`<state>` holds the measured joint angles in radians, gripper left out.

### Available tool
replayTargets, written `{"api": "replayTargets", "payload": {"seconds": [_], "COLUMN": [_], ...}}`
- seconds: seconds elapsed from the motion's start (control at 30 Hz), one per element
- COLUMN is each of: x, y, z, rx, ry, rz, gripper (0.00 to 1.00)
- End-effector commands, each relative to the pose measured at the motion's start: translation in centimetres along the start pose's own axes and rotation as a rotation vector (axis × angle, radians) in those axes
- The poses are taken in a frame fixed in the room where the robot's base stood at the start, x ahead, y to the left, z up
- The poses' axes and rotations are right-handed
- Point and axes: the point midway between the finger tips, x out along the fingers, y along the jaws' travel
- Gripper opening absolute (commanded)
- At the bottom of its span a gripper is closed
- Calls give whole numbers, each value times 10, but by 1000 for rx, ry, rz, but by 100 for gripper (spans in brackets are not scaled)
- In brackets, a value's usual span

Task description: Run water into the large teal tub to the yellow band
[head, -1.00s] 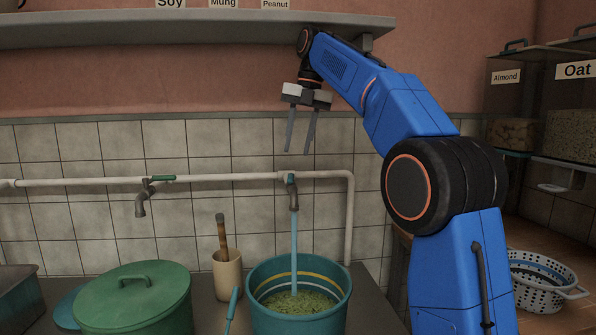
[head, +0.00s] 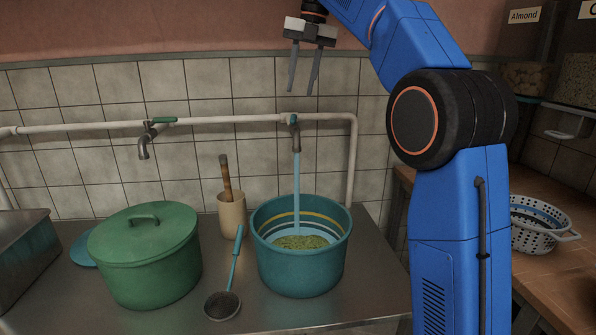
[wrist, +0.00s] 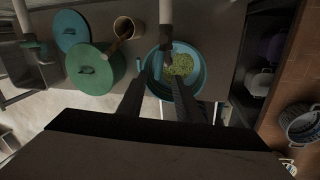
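The large teal tub (head: 300,272) stands on the metal counter under the right tap (head: 294,120). A stream of water (head: 297,180) runs from this tap into the tub. Green-yellow beans (head: 300,242) lie in the tub, with water around them. The yellow band (head: 318,218) on the inner wall is visible above the contents, with pale bands below it. My gripper (head: 302,88) hangs above the right tap, fingers apart, holding nothing. In the wrist view the tub (wrist: 198,92) shows beyond my open fingers, partly hidden by them.
The left tap (head: 145,140) shows no flow. A white perforated basket (head: 538,225) is at right.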

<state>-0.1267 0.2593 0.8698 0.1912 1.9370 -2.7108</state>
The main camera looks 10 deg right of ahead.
Motion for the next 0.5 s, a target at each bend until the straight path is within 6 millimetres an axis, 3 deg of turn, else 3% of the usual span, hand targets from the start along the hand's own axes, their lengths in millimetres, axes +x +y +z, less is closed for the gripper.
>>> {"api": "replayTargets", "payload": {"seconds": [0.27, 0.5], "x": [29, 54], "y": [-17, -52], "z": [-12, -26], "rx": [205, 423], "ry": [-122, -421], "rz": [-184, -406], "gripper": [32, 32]}}
